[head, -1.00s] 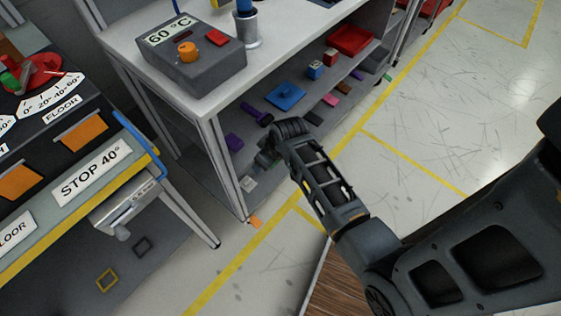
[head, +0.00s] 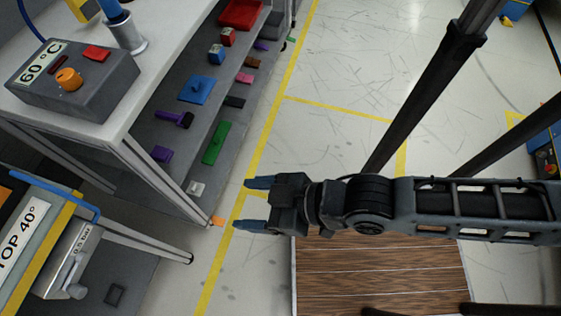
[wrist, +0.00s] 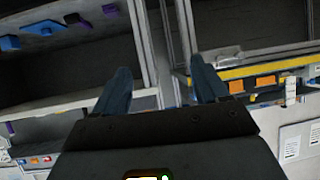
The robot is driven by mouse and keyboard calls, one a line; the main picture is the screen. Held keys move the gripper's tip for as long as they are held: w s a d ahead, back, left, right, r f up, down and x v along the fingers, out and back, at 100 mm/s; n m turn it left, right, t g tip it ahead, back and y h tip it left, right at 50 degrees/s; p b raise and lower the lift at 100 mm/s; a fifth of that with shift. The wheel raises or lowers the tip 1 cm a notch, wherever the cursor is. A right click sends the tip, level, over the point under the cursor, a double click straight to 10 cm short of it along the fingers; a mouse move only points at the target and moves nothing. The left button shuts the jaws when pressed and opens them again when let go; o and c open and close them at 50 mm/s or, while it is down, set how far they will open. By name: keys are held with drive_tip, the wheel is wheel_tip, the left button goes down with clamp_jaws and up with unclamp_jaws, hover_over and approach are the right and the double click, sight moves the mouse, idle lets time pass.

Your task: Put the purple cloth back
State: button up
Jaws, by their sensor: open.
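A flat purple piece (head: 160,153), which may be the cloth, lies near the front end of the lower shelf in the head view. A purple item with a dark end (head: 172,117) lies behind it, and a small purple item (head: 262,45) lies farther back; I cannot tell for sure which is cloth. My gripper (head: 255,205) is open and empty, above the floor to the right of the shelf's front corner, apart from all of these. In the wrist view my gripper (wrist: 160,66) shows two spread blue fingers with nothing between them.
The shelf also holds a blue plate (head: 196,90), a green piece (head: 216,143), a red tray (head: 241,13) and blocks. A grey control box (head: 75,85) stands on the table above. The STOP 40° bench is front left. Open floor (head: 335,75) lies right of the shelf.

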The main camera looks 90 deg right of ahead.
drive_tip(key=s+d+r+n+t+y, duration=0.1)
drive_tip(key=s+r, duration=0.4)
drive_tip(key=r, duration=0.7)
drive_tip(key=shift+r+n+t+y, duration=0.25)
drive_tip(key=shift+n+t+y, duration=0.35)
drive_tip(key=shift+t, duration=0.4)
